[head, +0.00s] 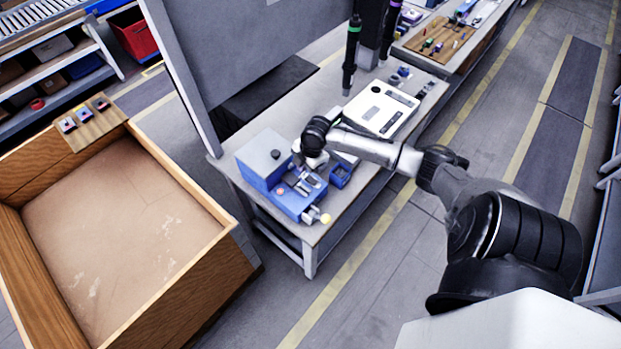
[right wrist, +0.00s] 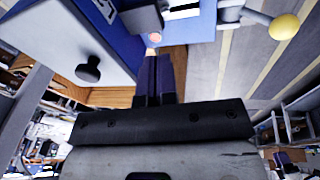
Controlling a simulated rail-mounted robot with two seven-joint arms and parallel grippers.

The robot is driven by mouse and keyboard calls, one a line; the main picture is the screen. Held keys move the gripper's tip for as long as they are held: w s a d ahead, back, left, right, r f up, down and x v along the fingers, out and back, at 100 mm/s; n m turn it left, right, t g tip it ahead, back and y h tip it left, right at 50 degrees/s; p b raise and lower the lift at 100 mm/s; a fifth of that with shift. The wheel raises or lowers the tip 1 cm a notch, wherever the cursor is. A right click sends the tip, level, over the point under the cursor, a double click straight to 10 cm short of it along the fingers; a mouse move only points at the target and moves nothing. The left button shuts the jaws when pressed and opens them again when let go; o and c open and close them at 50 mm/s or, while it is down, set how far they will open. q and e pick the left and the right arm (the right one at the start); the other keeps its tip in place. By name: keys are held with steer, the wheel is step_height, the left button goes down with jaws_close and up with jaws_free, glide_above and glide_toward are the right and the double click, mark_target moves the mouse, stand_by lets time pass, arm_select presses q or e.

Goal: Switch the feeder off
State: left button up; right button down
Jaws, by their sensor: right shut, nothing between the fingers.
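The blue feeder (head: 262,177) with a grey top stands at the near end of the bench. A round pinkish-red button (head: 280,191) shows on its blue front part; the right wrist view shows it (right wrist: 155,37) just beyond my fingertips. A yellow knob (head: 325,218) sticks out at the near corner, and it also shows in the right wrist view (right wrist: 284,27). My right gripper (right wrist: 153,62) is shut and empty, pointing at the button with a small apparent gap; I cannot tell whether they touch. In the head view it hangs over the feeder. My left gripper is not in view.
A black knob (right wrist: 88,70) stands on the feeder's grey top, close to my fingers. A small blue bin (head: 341,175) and a white case (head: 380,108) are on the bench (head: 318,98). Black and green screwdrivers (head: 351,55) hang above it. A large wooden crate (head: 225,235) stands left.

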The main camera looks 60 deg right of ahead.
mark_target(310, 178)
steer(key=shift+n+g+h, duration=0.6)
steer(key=shift+g+h, duration=0.1)
steer(key=shift+h, duration=0.1)
steer(key=shift+s+d+r, duration=0.35)
steer(key=shift+d+r, duration=0.2)
steer(key=shift+d, duration=0.05)
steer(key=shift+s+d+r, duration=0.3)
steer(key=shift+d+r, duration=0.3)
steer(key=shift+d, duration=0.05)
steer(key=shift+s+d+r, duration=0.35)
steer(key=shift+d+r, duration=0.2)
steer(key=shift+d, duration=0.05)
steer(key=f, duration=0.4)
steer(key=w+f, duration=0.1)
steer(key=f, duration=0.9)
steer(key=shift+w+d+b, duration=0.2)
steer(key=shift+w+b, duration=0.1)
